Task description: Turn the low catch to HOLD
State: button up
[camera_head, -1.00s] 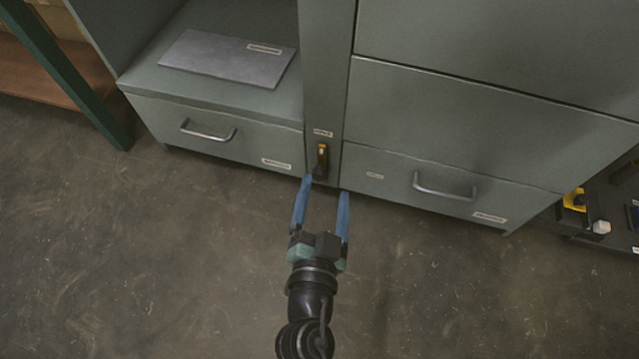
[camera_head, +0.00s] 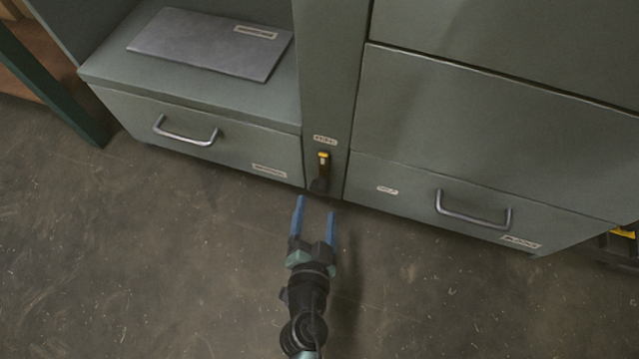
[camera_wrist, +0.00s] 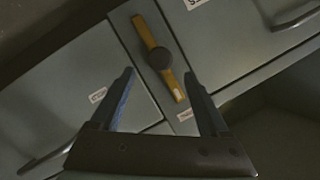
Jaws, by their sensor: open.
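The low catch (camera_head: 322,172) is a yellow lever with a dark round hub on the narrow post between the two lower drawers. In the head view the yellow end points up toward a small label (camera_head: 325,140); a second label (camera_head: 387,190) is on the drawer to its right. Their lettering is too small to read surely. The wrist view, turned around, shows the lever (camera_wrist: 149,32) running past its hub to a white-marked tip. My gripper (camera_head: 316,204) is open and empty, just short of the catch, apart from it in the head view.
The left drawer (camera_head: 235,165) and right drawer (camera_head: 400,208) are shut, each with a bar handle. A flat grey panel (camera_head: 205,45) lies on the shelf above the left drawer. The floor (camera_head: 150,260) around my arm is clear.

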aim_at(319, 192)
jog(key=x, duration=0.7)
jog(key=shift+w+f, duration=0.15)
jog(key=shift+w, duration=0.2)
grip_shut()
dwell(1.0)
